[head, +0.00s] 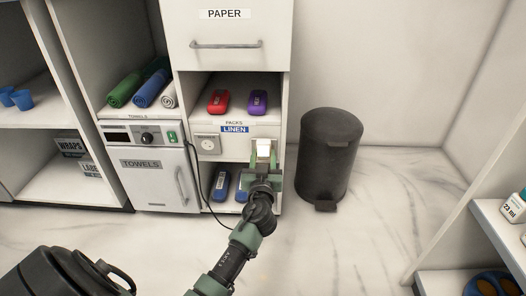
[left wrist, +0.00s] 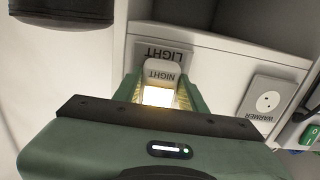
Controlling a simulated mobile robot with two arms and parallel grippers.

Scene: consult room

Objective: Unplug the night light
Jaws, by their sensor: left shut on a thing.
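The night light (head: 263,146) is a small white block at the front of the cabinet's linen shelf panel. My left gripper (head: 263,157) is shut on the night light, with a green finger on each side; the left wrist view shows the fingers (left wrist: 158,96) too. Its contact with the plate is hidden, so I cannot tell of any gap. My right gripper is not in view.
A socket plate (head: 207,144) marked WARMER is left of the night light, with a dark cord hanging nearby. The towel warmer (head: 160,180) stands further left. A dark bin (head: 329,155) stands right of the cabinet. Red and purple packs (head: 219,102) lie above. Floor in front is open.

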